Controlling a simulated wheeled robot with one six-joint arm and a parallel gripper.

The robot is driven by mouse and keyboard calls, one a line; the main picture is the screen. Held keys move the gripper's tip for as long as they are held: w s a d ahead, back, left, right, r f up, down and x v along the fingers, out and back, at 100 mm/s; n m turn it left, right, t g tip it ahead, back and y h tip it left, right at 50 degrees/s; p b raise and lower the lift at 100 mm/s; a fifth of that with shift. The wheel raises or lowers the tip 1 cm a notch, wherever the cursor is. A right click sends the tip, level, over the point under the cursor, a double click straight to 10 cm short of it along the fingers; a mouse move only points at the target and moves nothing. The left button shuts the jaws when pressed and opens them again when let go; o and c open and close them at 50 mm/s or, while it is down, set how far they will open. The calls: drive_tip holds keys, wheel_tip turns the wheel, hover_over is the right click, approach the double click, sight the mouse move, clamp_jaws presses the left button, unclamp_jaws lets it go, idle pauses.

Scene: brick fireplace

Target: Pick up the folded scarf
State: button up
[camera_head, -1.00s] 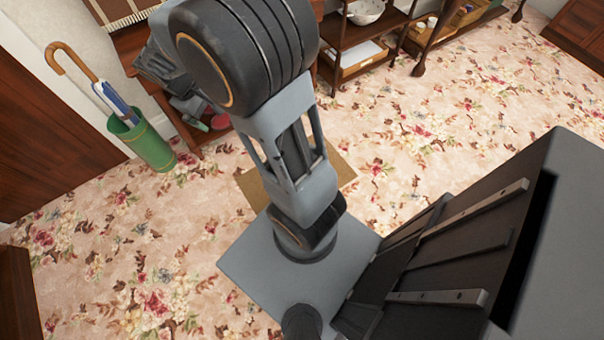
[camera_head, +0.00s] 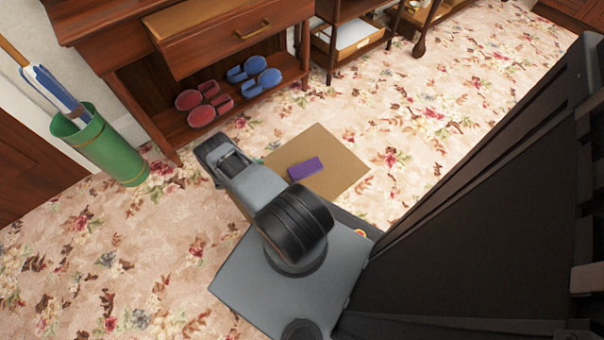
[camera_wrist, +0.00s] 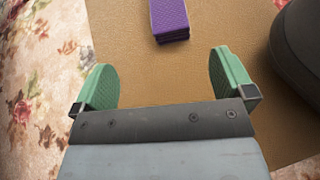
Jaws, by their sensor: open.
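The folded scarf (camera_head: 305,168) is a small purple folded block lying on a tan mat (camera_head: 338,174) on the floor. In the wrist view the scarf (camera_wrist: 169,18) shows at the top centre, partly cut off by the frame edge. My gripper (camera_wrist: 162,80) has two green fingers spread wide apart with nothing between them. The scarf is beyond the fingertips, roughly in line with the gap. In the head view my arm hides nearly all of the gripper, with only a bit of green showing at the mat's left edge.
A wooden table with an open drawer (camera_head: 207,35) stands behind, with red slippers (camera_head: 203,103) and blue slippers (camera_head: 254,76) on its lower shelf. A green umbrella stand (camera_head: 106,149) is at left. Floral carpet (camera_head: 440,110) is clear to the right of the mat.

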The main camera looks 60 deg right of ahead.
drive_tip(key=b, duration=0.1)
approach(293, 173)
drive_tip(key=shift+n, duration=0.3)
drive_tip(key=b+x, duration=0.1)
drive_tip(key=x, duration=0.3)
drive_tip(key=shift+s+d+f, duration=0.2)
drive_tip(key=shift+d+f, duration=0.05)
drive_tip(key=shift+f, duration=0.05)
drive_tip(key=shift+b+x, duration=1.2)
drive_tip(key=shift+x, duration=1.75)
drive_tip(key=shift+d+r, duration=0.1)
drive_tip(key=c, duration=1)
drive_tip(key=shift+o, duration=0.2)
